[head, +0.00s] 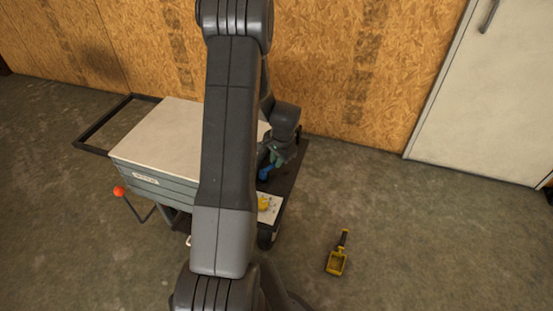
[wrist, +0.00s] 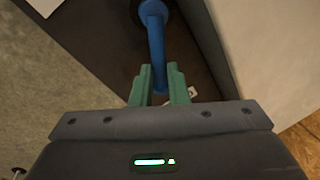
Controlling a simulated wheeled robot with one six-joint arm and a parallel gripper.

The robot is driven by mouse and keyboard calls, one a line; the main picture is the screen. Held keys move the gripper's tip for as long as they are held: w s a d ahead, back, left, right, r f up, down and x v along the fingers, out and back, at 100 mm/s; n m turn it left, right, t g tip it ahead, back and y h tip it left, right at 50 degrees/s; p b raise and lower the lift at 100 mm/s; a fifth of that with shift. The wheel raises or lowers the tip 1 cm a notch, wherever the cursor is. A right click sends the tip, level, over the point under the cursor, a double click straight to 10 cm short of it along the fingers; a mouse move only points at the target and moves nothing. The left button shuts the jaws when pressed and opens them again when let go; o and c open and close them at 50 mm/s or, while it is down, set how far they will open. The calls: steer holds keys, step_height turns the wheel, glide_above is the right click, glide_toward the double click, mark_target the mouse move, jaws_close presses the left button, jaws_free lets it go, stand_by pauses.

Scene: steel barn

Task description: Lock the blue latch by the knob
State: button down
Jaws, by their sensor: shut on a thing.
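The blue latch (wrist: 155,40) shows in the wrist view as a blue bar that runs from a round blue end at the top down between my green fingers. My gripper (wrist: 159,72) is shut on its near end, which I take to be the knob; the fingers partly hide it. In the head view a small blue part of the latch (head: 264,174) shows at the right end of the cart, just below my gripper (head: 272,160). My arm hides much of the cart there. I cannot tell from these views whether the latch is locked.
The cart has a pale top (head: 165,137), grey drawers, a black push bar (head: 98,131) and a red-orange ball (head: 119,191) at its left. A yellow part (head: 264,203) sits on a pale plate. A yellow-black tool (head: 337,258) lies on open floor. Behind is a plywood wall (head: 330,70).

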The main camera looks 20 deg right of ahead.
steer(key=s+m, duration=0.1)
steer(key=m, duration=0.1)
steer(key=s+m+h+p, duration=0.1)
steer(key=m, duration=0.1)
steer(key=shift+s+r+m, duration=0.1)
steer(key=shift+s+m, duration=0.05)
steer(key=shift+m, duration=0.15)
steer(key=s+m, duration=0.1)
steer(key=m+p, duration=0.1)
steer(key=m, duration=0.1)
steer(key=shift+s+a+m+h, duration=0.2)
steer(key=shift+s+m+h, duration=0.1)
steer(key=shift+s, duration=0.05)
steer(key=shift+s+a+f+m+b, duration=0.2)
steer(key=shift+m+b, duration=0.15)
steer(key=shift+m, duration=0.15)
steer(key=shift+s+a+f+m+b, duration=0.1)
steer(key=shift+s+m+b, duration=0.1)
steer(key=shift+m+b, duration=0.25)
steer(key=shift+s+a+r+m+h+b, duration=0.1)
steer(key=shift+s+a+m+h+b, duration=0.1)
steer(key=shift+m+b, duration=0.45)
steer(key=shift+s+a+r+m+h+b, duration=0.1)
steer(key=shift+s+a+m+b, duration=0.1)
steer(key=shift+m+b, duration=0.4)
steer(key=c, duration=1.7)
jaws_free()
